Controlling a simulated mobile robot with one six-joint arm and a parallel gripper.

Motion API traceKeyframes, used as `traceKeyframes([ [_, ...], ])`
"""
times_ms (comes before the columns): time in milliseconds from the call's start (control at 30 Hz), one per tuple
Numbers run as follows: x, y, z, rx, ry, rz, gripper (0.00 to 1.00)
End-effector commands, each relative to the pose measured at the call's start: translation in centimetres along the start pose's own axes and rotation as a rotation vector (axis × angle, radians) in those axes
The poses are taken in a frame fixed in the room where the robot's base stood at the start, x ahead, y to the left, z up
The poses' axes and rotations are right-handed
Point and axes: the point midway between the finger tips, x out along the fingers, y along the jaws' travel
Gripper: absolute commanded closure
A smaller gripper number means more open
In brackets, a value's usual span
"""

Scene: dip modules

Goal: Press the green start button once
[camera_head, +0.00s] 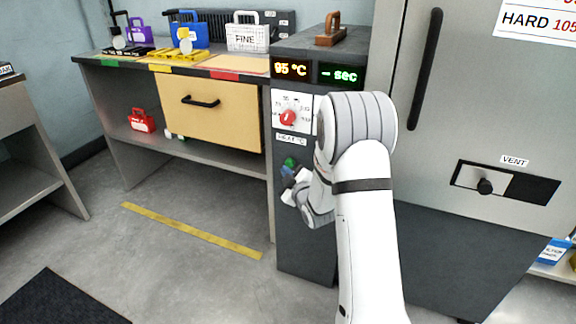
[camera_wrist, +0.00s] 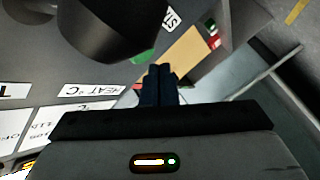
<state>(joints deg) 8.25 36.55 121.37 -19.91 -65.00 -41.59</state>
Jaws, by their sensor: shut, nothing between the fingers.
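The green start button (camera_head: 290,163) is on the dark front of the control column, below the HEAT label. In the wrist view a green patch of it (camera_wrist: 143,56) shows just beyond my fingertips, partly covered by a large dark rounded shape. My gripper (camera_head: 289,176) is shut and empty, with its tips close to the button, just below it in the head view. The two dark fingers (camera_wrist: 160,70) lie together in the wrist view. I cannot tell whether they touch the button.
The red heat dial (camera_head: 288,117) sits above the button, under displays (camera_head: 317,71) reading 95 °C and "- sec". A workbench with a tan drawer (camera_head: 211,107) stands left, and a large grey cabinet (camera_head: 480,90) stands right. Open floor (camera_head: 180,270) lies front left.

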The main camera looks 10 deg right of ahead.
Motion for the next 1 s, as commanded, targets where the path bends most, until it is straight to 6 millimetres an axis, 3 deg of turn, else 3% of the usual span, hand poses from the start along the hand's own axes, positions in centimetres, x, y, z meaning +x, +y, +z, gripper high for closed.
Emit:
traceKeyframes([
  [1000, 0.73, 0.64, 0.67, 0.000, 0.000, 0.001, 1.00],
])
